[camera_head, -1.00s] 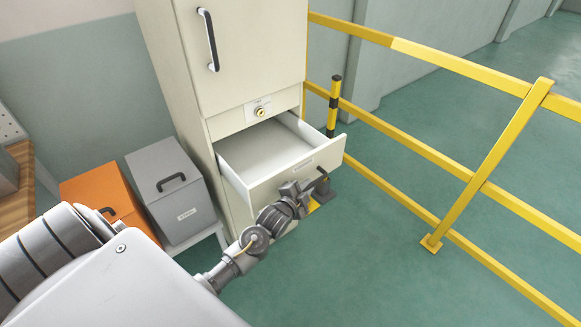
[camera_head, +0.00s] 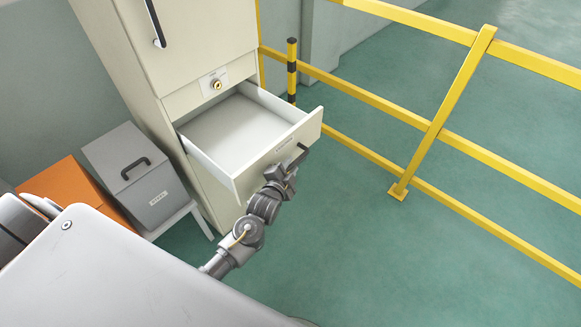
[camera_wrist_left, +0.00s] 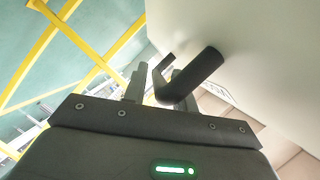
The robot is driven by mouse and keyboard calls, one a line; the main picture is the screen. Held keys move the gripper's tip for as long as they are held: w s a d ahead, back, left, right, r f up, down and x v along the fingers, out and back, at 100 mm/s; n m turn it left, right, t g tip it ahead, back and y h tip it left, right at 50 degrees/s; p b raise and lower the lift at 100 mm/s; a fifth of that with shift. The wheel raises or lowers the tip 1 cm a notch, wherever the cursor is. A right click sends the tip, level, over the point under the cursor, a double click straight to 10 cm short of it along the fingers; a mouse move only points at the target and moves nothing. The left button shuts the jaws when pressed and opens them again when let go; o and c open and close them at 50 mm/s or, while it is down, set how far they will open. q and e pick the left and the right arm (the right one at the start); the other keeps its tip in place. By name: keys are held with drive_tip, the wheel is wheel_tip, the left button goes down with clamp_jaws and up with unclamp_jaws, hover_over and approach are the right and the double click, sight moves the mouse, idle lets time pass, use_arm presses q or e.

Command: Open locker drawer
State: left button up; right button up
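The locker drawer (camera_head: 282,150) is pulled out of the cream locker, and its empty pale interior shows in the head view. Its black handle (camera_head: 303,153) is on the front face and shows close up in the wrist view (camera_wrist_left: 203,69). My left gripper (camera_head: 290,170) is at the drawer front. Part of the handle is hidden by the fingers. My right gripper is not in view.
The locker (camera_head: 190,60) has a closed upper door and a round lock (camera_head: 216,85) above the drawer. A grey box (camera_head: 138,178) and an orange box (camera_head: 75,188) stand left of it. Yellow railings (camera_head: 440,110) run on the right. Green floor in front is open.

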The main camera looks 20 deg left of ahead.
use_arm(q)
drive_tip(key=shift+o, duration=0.7)
drive_tip(key=b+v, duration=0.1)
drive_tip(key=v, duration=0.9)
drive_tip(key=shift+s+r, duration=0.15)
drive_tip(key=shift+s, duration=0.2)
